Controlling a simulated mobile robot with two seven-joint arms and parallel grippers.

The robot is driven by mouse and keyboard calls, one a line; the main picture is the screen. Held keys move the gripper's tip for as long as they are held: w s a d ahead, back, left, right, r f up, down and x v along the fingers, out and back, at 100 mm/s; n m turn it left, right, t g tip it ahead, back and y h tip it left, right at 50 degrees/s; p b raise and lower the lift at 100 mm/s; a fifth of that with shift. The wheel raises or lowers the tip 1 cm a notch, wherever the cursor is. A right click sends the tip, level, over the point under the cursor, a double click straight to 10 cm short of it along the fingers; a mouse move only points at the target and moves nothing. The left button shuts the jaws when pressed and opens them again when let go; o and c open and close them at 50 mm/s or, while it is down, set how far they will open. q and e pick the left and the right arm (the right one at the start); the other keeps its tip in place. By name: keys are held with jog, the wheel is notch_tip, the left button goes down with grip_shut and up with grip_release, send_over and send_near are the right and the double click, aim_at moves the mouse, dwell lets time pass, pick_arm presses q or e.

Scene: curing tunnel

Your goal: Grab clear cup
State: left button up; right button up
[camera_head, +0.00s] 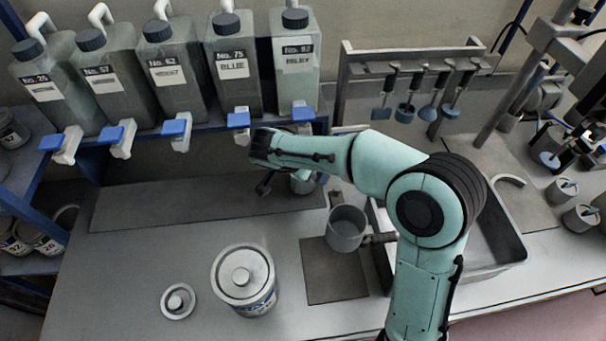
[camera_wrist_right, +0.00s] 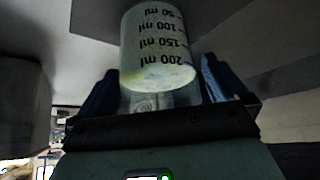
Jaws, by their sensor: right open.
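The clear cup (camera_wrist_right: 157,48) has dark millilitre marks up to 200 ml. In the right wrist view it sits between the two fingers of my right gripper (camera_wrist_right: 160,90), with gaps showing at its sides. In the head view a small part of the cup (camera_head: 303,184) shows under my right wrist, below the rightmost dispenser tap. My right gripper (camera_head: 291,180) is open around the cup, mostly hidden by its own wrist. My left gripper is not in view.
Several labelled jugs with blue taps (camera_head: 238,120) stand on a shelf above the gripper. A grey pot (camera_head: 346,230) on a dark mat, a lidded can (camera_head: 243,275), a small round lid (camera_head: 178,301) and a metal basin (camera_head: 505,250) are nearby.

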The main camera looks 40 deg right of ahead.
jog(key=c, duration=1.3)
jog(key=shift+a+r, duration=0.15)
jog(key=shift+v, duration=0.95)
jog(key=s+a+r, duration=0.1)
jog(key=a+r, duration=0.2)
jog(key=a, duration=0.3)
jog(key=s+a+r, duration=0.2)
jog(key=a+r, duration=0.1)
jog(key=a, duration=0.3)
jog(key=shift+s, duration=0.3)
